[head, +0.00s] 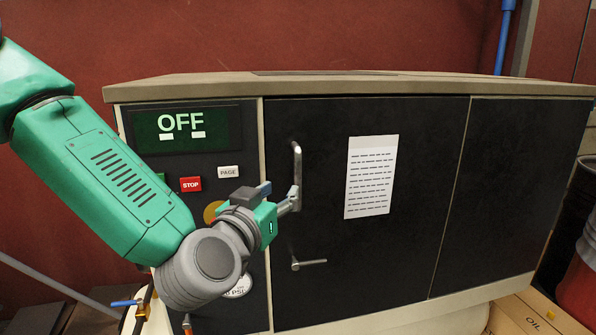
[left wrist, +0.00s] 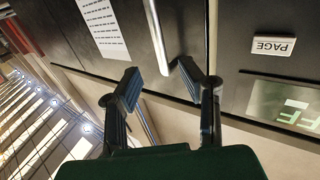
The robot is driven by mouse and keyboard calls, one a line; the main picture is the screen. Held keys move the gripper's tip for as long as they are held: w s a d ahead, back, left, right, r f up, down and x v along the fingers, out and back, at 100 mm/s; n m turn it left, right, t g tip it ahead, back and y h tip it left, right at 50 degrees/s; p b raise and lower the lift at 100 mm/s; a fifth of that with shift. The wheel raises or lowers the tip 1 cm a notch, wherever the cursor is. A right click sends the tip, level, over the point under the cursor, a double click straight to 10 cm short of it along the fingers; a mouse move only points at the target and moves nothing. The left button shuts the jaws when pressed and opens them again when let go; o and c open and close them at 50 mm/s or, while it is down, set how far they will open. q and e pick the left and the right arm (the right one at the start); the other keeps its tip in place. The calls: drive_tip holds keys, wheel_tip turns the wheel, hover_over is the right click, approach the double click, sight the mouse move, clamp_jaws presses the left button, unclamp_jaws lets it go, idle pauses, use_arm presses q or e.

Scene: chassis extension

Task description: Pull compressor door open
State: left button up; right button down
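The black compressor door (head: 400,240) looks closed, flush with the cabinet front. Its vertical metal handle (head: 297,160) is near the door's left edge. My left gripper (head: 291,204) is at the lower part of this handle in the head view. In the left wrist view the handle (left wrist: 155,35) shows between the two fingers of my left gripper (left wrist: 158,76). The fingers are apart, with a gap visible beside the bar. I cannot tell whether either finger touches it. My right gripper is not in view.
A control panel left of the door has an OFF display (head: 182,126), a red STOP button (head: 190,184) and a PAGE button (head: 228,172). A small lever (head: 309,264) sticks out below the handle. A paper sheet (head: 371,177) is on the door. A dark barrel stands at the right.

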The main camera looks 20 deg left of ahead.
sight(296, 176)
use_arm(q)
drive_tip(key=w, duration=0.6)
drive_tip(key=w+d+p, duration=0.1)
drive_tip(key=w, duration=0.2)
drive_tip(key=shift+w, duration=0.3)
clamp_jaws()
